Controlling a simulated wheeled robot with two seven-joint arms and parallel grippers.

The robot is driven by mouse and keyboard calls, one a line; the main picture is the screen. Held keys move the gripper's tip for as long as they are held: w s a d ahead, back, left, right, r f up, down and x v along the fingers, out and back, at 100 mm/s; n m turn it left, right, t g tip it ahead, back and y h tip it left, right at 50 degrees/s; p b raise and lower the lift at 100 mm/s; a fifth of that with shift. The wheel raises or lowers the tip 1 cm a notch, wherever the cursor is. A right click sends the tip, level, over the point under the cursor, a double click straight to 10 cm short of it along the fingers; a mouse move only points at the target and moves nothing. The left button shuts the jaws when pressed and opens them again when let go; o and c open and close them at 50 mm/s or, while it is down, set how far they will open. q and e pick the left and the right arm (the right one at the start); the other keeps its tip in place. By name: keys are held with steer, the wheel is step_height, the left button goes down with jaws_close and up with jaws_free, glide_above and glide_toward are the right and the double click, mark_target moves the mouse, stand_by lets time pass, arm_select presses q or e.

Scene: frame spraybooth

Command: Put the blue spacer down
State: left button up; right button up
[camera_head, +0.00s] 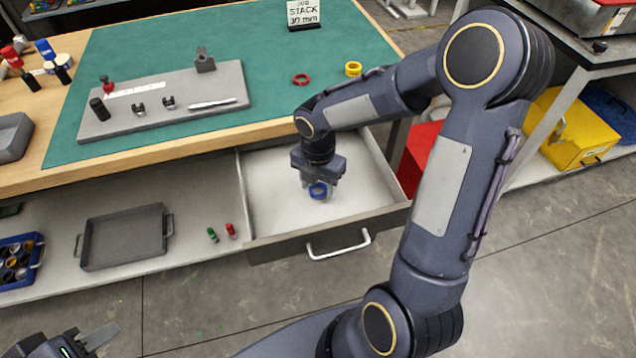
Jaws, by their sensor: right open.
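The blue spacer (317,191) is a small ring inside the open drawer (272,214), low over or on its pale floor; the view does not show clearly which. My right gripper (320,187) reaches down into the drawer, with its open fingers around or beside the blue spacer. The gripper body hides part of the spacer's upper side. My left gripper (100,338) shows only in part at the lower left corner, far from the drawer, and its jaw opening is unclear.
A red ring (301,79) and a yellow ring (353,69) lie on the green mat (250,40). A grey fixture plate (165,107) holds small parts. A grey tray (124,241) and red and green pieces (221,233) lie on the lower shelf. The drawer front has a white handle (338,245).

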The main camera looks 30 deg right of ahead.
mark_target(318, 193)
steer(key=shift+r, duration=0.1)
steer(key=shift+r, duration=0.35)
step_height(318, 193, up, 11)
steer(key=p, duration=0.2)
steer(key=s+a+r+m+t+y, duration=0.2)
steer(key=s+m, duration=0.6)
steer(key=m, duration=0.5)
steer(key=s+a+r+m+t+y, duration=0.1)
steer(key=s+a+r+m+t, duration=0.1)
steer(key=s+m, duration=0.7)
steer(key=m+t, duration=0.1)
steer(key=m, duration=0.3)
steer(key=shift+t+y, duration=0.3)
steer(key=shift+y, duration=0.1)
steer(key=shift+a, duration=0.1)
